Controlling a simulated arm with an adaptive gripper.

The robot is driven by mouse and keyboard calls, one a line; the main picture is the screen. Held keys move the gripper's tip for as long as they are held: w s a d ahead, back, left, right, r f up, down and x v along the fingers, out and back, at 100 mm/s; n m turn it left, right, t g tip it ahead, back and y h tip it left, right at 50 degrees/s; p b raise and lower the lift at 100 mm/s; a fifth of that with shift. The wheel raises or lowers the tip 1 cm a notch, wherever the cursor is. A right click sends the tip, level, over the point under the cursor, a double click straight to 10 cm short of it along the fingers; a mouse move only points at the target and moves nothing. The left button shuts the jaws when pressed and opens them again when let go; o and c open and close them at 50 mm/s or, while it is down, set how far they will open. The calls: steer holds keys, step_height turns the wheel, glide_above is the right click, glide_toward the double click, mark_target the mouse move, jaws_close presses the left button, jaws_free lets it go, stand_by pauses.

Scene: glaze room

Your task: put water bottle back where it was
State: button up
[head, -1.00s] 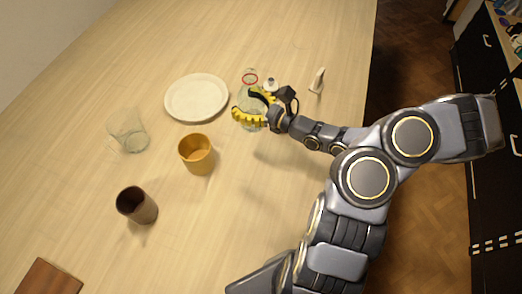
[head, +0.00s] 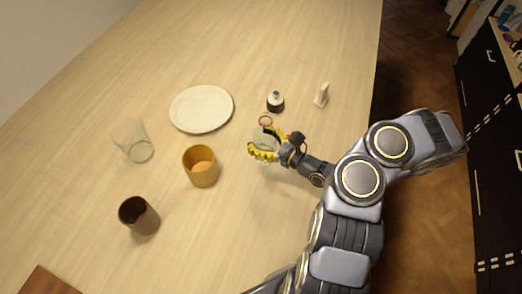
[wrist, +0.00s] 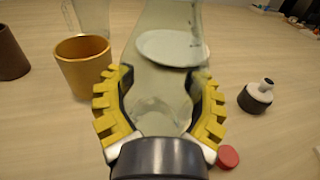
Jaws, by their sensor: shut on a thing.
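The water bottle (head: 266,139) is clear and see-through, with a red ring around its top. My gripper (head: 265,150) is shut around its body, right of the orange cup in the head view. In the wrist view the bottle (wrist: 160,85) stands between the yellow finger pads of my gripper (wrist: 160,100) and looks roughly upright. The plate shows through it. Its base is partly hidden by my gripper, so I cannot tell whether it touches the table.
A white plate (head: 202,109), a clear pitcher (head: 134,140), an orange cup (head: 201,166) and a dark brown cup (head: 139,215) stand to the left. A black-and-white bottle (head: 275,101) and a small white object (head: 321,95) are behind. A small red disc (wrist: 228,157) lies near my gripper.

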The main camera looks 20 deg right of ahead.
mark_target(260, 148)
steer(key=shift+f, duration=2.15)
steer(key=shift+f, duration=0.15)
steer(key=o, duration=1.3)
